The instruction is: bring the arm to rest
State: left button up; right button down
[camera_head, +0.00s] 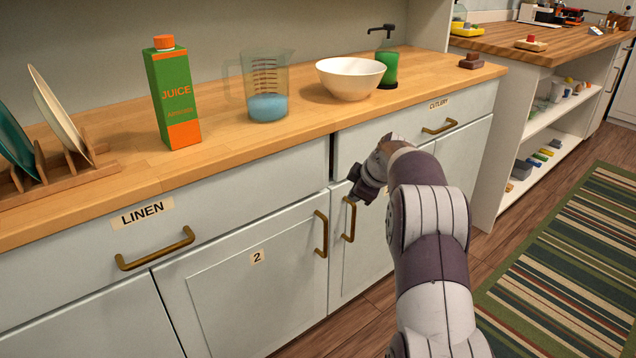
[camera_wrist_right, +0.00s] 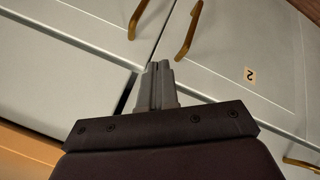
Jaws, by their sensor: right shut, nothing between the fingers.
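My right arm (camera_head: 432,240) reaches in from the bottom right of the head view, raised in front of the cabinet fronts. Its gripper (camera_head: 355,190) is by the upper end of a brass door handle (camera_head: 349,218); I cannot tell from the head view whether they touch. In the right wrist view the gripper's fingers (camera_wrist_right: 158,72) are together with nothing between them. They point toward the gap between the doors, with the two brass handles beyond and apart from the fingertips. My left gripper is in neither view.
The wooden counter (camera_head: 225,150) bears a dish rack (camera_head: 60,175), juice carton (camera_head: 173,95), measuring jug (camera_head: 267,85), white bowl (camera_head: 350,78) and green soap dispenser (camera_head: 386,68). The linen drawer (camera_head: 80,260) and cutlery drawer (camera_head: 380,140) appear shut. A striped rug (camera_head: 570,260) lies at right.

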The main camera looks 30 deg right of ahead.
jog(key=s+a+f+m+g, duration=0.3)
jog(key=s+a+f+m, duration=0.4)
jog(key=s+f+m, duration=0.25)
jog(key=s+a+n+g, duration=0.1)
jog(key=s+a+g, duration=0.2)
jog(key=s+a, duration=1.65)
notch_tip(320, 180, up, 37)
jog(key=p, duration=3.7)
jog(key=shift+s+d+f, duration=0.2)
jog(key=shift+s+d, duration=0.1)
jog(key=shift+d, duration=0.05)
